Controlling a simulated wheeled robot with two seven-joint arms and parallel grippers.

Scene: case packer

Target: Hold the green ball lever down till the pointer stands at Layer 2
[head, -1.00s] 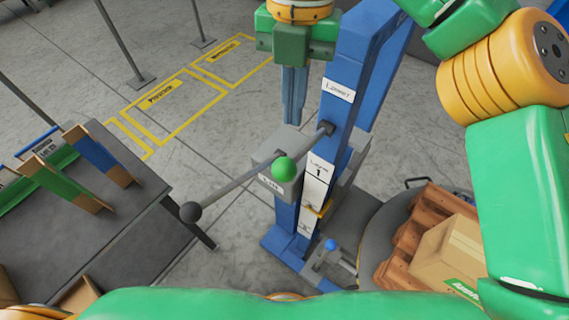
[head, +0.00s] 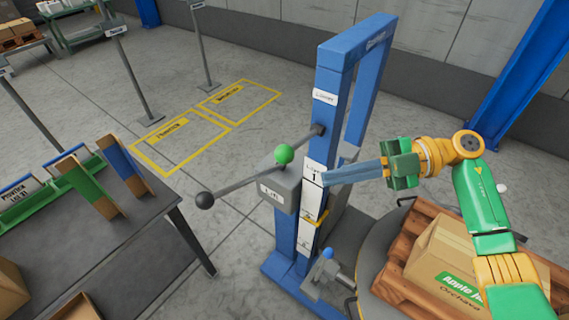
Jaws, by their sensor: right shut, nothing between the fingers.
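The green ball (head: 284,154) sits at the top of the grey lift box (head: 282,189) on the blue post (head: 337,110); its stem is mostly hidden. My right gripper (head: 326,178) is shut and empty, its fingers pointing left, to the right of the ball and apart from it. In the picture its tips overlap the Layer 1 plate (head: 313,171). The yellow pointer (head: 317,218) stands below the Layer 1 mark, beside a lower white plate (head: 307,233) whose text I cannot read. My left gripper is out of view.
A long rod with a black ball (head: 204,200) sticks out left from the post. A carton (head: 446,257) stands on a pallet (head: 405,245) at the right. A blue knob (head: 328,253) is low by the post. A dark table (head: 150,228) is at the left.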

